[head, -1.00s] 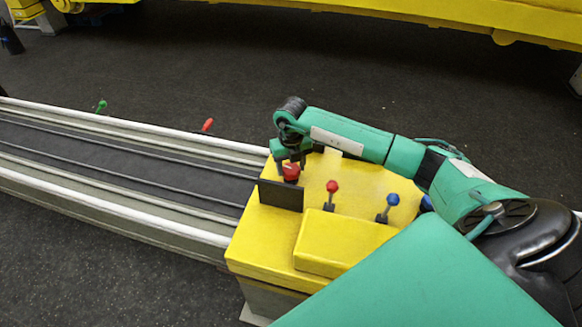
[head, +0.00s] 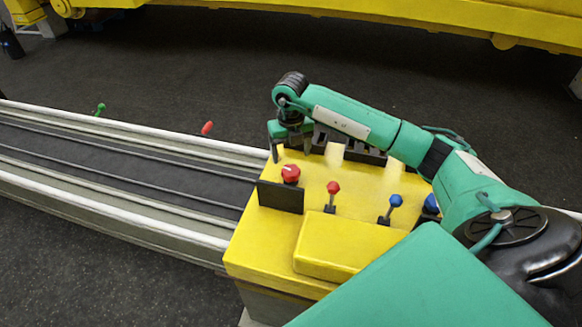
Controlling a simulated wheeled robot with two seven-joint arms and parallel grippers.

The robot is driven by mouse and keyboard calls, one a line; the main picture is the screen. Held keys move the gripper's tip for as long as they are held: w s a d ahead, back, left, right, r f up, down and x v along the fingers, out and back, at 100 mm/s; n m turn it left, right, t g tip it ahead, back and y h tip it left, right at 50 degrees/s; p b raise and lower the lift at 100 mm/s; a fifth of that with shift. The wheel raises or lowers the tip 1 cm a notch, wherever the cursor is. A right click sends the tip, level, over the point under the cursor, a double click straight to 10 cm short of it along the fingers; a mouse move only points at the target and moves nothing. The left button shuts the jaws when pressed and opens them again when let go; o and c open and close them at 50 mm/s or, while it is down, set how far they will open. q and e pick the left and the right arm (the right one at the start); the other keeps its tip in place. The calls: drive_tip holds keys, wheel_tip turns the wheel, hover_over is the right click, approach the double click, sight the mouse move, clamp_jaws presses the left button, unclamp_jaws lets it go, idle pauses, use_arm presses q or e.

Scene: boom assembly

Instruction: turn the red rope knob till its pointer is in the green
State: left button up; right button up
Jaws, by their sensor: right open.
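The red rope knob (head: 291,174) stands on the yellow control box (head: 250,240), behind a small black upright plate (head: 280,197). A pale pointer mark shows on its top. I cannot make out a green zone, so I cannot tell where the pointer stands against it. My right gripper (head: 291,155) is open, with its fingers pointing down just behind and above the knob. It looks clear of the knob and holds nothing. My left gripper is out of view.
A red-topped lever (head: 333,188) and a blue-topped lever (head: 396,201) stand right of the knob. Black blocks (head: 363,152) sit at the box's back edge, under my arm. A long rail (head: 110,200) runs left, with green (head: 101,108) and red (head: 207,127) pieces beyond it.

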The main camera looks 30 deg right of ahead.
sight(291, 170)
wheel_tip(291, 170, up, 8)
drive_tip(key=b, duration=0.1)
drive_tip(key=shift+f+b, duration=0.25)
drive_tip(key=shift+b, duration=0.15)
